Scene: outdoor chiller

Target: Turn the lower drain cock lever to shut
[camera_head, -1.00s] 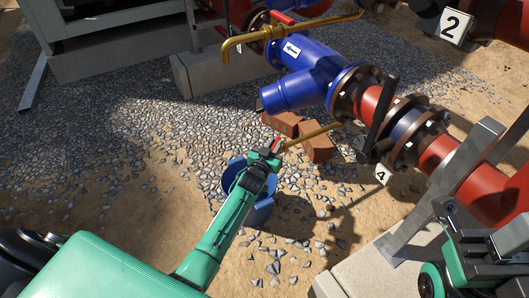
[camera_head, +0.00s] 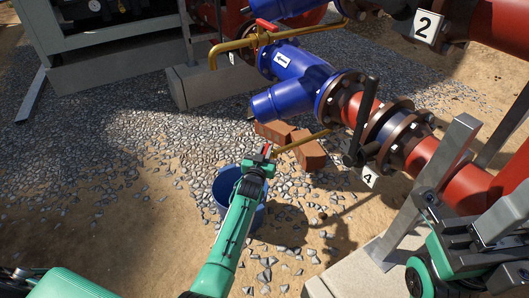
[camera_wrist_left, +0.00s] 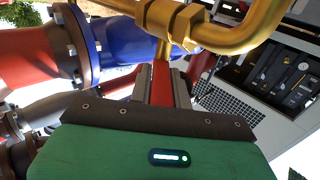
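The lower drain cock is on a thin brass pipe (camera_head: 303,140) below the blue strainer body (camera_head: 292,101). Its red lever (camera_head: 267,150) shows at the tip of my left gripper (camera_head: 262,158). In the left wrist view the red lever (camera_wrist_left: 162,84) stands between the two grey fingers (camera_wrist_left: 163,90), which lie close against both sides of it. The brass valve body (camera_wrist_left: 172,22) is just beyond the fingertips. My right gripper (camera_head: 480,240) is at the lower right, with its fingertips not clearly visible.
A blue bucket (camera_head: 227,184) stands on the gravel under my left gripper. Bricks (camera_head: 308,155) lie behind it. An upper brass pipe (camera_head: 225,46) has another red lever (camera_head: 265,25). A black lever (camera_head: 362,115) by tag 4 (camera_head: 369,177) and a grey steel support (camera_head: 425,190) stand to the right.

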